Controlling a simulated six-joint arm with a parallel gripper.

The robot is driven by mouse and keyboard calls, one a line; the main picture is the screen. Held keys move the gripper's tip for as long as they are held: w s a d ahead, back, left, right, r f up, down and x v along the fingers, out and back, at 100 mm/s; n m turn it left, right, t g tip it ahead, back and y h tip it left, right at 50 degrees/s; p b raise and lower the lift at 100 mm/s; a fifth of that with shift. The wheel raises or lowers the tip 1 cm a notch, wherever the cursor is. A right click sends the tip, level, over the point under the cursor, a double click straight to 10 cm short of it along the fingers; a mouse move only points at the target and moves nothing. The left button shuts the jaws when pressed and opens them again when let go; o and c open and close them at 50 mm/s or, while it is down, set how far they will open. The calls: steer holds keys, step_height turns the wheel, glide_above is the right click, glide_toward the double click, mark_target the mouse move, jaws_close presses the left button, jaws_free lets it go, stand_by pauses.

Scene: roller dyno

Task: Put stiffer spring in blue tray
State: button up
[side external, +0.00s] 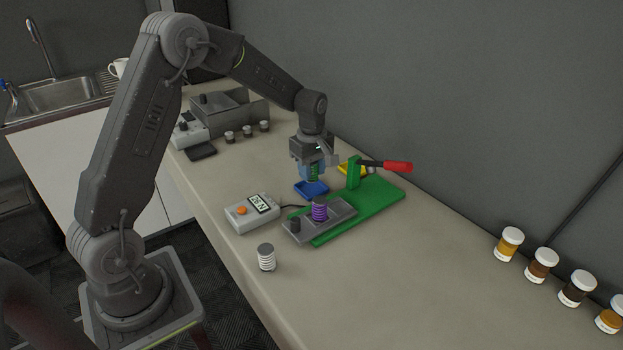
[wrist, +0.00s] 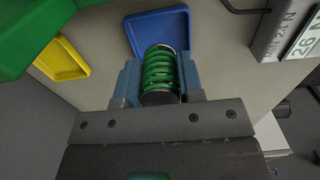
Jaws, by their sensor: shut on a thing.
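My gripper (side external: 312,168) is shut on a green spring (wrist: 160,72), with one blue finger on each side of it. The green spring also shows in the side view (side external: 314,173), upright and close above the blue tray (side external: 312,190). In the wrist view the blue tray (wrist: 140,30) lies beyond the spring, partly hidden by it. I cannot tell whether the spring touches the tray. A purple spring (side external: 319,211) stands on the grey plate of the green press (side external: 385,200). A white spring (side external: 266,258) with a dark top stands alone on the counter.
A yellow tray (wrist: 62,60) lies near the press, partly hidden in the side view. The press has a red-handled lever (side external: 397,167). A readout box (side external: 252,211) shows 26 N; a label (wrist: 275,35) reads MIN 24 N. Several jars (side external: 541,265) stand at right.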

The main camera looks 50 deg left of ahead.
steer(key=shift+f, duration=1.5)
steer(key=shift+f, duration=0.1)
steer(key=o, duration=0.9)
